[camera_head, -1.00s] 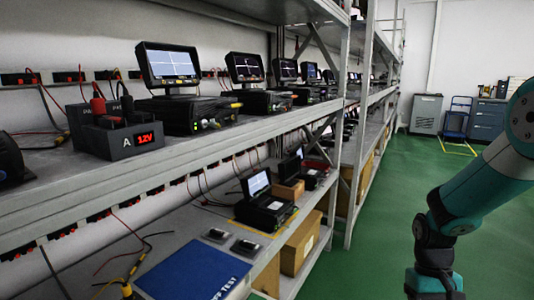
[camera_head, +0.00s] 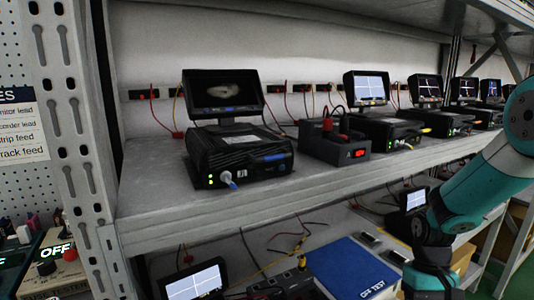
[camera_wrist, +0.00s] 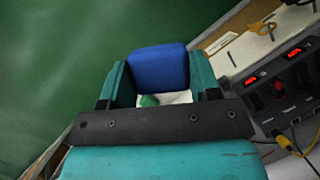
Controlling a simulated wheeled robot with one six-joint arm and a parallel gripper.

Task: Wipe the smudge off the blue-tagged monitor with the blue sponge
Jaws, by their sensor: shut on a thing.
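The smudged monitor (camera_head: 224,93) stands at the left of the upper shelf, on top of a black recorder box (camera_head: 240,155). A pale smear covers the middle of its dark screen. A blue tag (camera_head: 270,158) shows on the front of the box. In the wrist view my gripper (camera_wrist: 158,88) is shut on the blue sponge (camera_wrist: 158,68), held between its two teal fingers. The gripper end is below the frame in the head view, where only my arm shows at the right. The sponge is well away from the monitor.
A black power supply (camera_head: 335,145) with red and black leads stands right of the recorder. More monitors (camera_head: 366,88) line the shelf to the right. A perforated metal upright (camera_head: 68,110) stands at the left.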

